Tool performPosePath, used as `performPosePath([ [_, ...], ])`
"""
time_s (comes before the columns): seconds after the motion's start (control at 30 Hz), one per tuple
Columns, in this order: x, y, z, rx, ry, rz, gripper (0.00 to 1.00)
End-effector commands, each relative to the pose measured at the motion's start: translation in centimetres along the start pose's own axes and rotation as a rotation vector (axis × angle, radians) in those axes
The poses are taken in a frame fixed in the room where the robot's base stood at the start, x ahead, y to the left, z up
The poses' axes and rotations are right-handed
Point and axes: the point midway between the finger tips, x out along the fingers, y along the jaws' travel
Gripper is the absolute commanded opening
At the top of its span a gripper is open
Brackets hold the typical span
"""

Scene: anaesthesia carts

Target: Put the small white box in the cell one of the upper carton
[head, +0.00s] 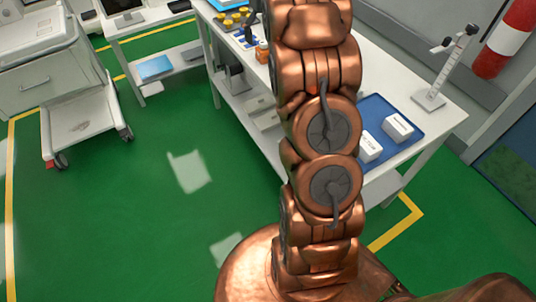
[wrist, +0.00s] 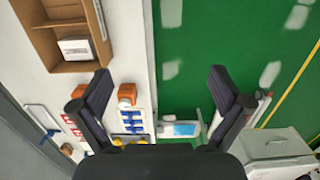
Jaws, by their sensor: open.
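Two small white boxes, one nearer the back (head: 397,127) and one nearer the front (head: 369,147), sit on a blue tray (head: 374,104) on the white table in the head view. My arm partly hides the front one. An open brown carton (wrist: 43,40) is at the upper left of the wrist view, with a divider between cells. A white box (wrist: 76,48) lies inside one of its cells. The carton cannot be made out in the head view. My gripper (wrist: 160,82) is open and empty, its fingers wide apart beyond the carton's edge.
Yellow-topped vials (head: 232,20) and an orange-capped bottle (head: 262,52) stand on the table. A white stand (head: 432,98) is at its right end. A drawer cart (head: 45,85) stands at left. Green floor between is clear.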

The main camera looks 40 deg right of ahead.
Motion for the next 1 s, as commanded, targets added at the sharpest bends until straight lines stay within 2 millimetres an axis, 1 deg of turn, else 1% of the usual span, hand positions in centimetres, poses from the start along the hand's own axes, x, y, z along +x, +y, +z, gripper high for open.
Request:
performPosePath([
  [0.03, -0.5, -1.5, 1.0, -0.004, -0.003, 0.000, 1.00],
  [0.1, -0.8, -3.1, 2.2, -0.007, -0.008, 0.000, 1.00],
  [0.27, -1.2, -6.8, 5.3, -0.011, -0.017, 0.000, 1.00],
  [0.4, -1.3, -9.8, 8.4, -0.016, -0.026, -0.001, 1.00],
  [0.53, -1.0, -12.4, 11.5, -0.023, -0.032, -0.002, 1.00],
  [0.77, 0.1, -16.3, 17.6, -0.037, -0.048, -0.003, 1.00],
  [0.97, 1.8, -19.1, 23.2, -0.054, -0.061, -0.003, 1.00],
  [1.0, 2.2, -19.5, 24.4, -0.056, -0.066, -0.003, 1.00],
])
